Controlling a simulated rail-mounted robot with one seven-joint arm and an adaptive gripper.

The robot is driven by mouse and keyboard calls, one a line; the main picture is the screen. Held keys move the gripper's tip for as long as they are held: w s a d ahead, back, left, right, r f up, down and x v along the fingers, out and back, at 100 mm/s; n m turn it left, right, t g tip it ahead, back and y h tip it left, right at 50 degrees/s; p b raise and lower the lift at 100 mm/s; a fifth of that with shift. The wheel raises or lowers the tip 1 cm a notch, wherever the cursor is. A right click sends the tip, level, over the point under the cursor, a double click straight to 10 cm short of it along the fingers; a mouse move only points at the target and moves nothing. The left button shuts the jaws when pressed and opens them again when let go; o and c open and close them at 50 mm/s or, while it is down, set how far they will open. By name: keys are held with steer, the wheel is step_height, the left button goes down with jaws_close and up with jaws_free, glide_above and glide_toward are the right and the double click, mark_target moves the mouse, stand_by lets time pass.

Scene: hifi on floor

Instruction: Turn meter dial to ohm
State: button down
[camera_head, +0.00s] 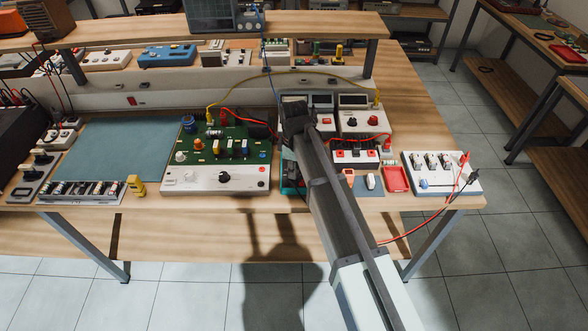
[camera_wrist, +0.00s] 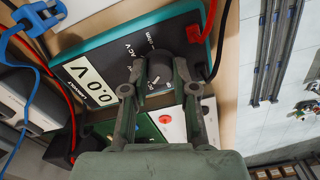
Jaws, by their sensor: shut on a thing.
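The meter is a dark panel with a teal case (camera_wrist: 195,45), tilted across the wrist view. Its white display (camera_wrist: 88,92) reads 0.0 V. Its face carries labels, including AC V, one that looks like DC, and Ohm near the upper right. The dark round dial (camera_wrist: 160,68) sits between the fingertips of my gripper (camera_wrist: 154,84). My gripper is shut on the dial. A light mark shows on the dial, but I cannot tell exactly which label it points to. In the head view my arm hides most of the meter, and my gripper (camera_head: 293,118) is over it.
A green circuit board unit (camera_head: 220,150) stands left of my arm. Power boxes (camera_head: 360,122), a red tray (camera_head: 396,179) and a white switch board (camera_head: 440,181) stand to the right. Red leads run by the meter. A teal mat (camera_head: 120,147) has free room.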

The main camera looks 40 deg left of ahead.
steer(key=m, duration=0.6)
steer(key=shift+m, duration=0.3)
steer(key=m, duration=0.6)
steer(key=shift+d+b, duration=0.1)
steer(key=shift+b, duration=0.25)
steer(key=m, duration=0.6)
steer(key=shift+m, duration=0.3)
steer(key=m, duration=0.6)
steer(key=shift+m, duration=0.3)
steer(key=c, duration=0.9)
jaws_free()
steer(key=shift+f, duration=0.1)
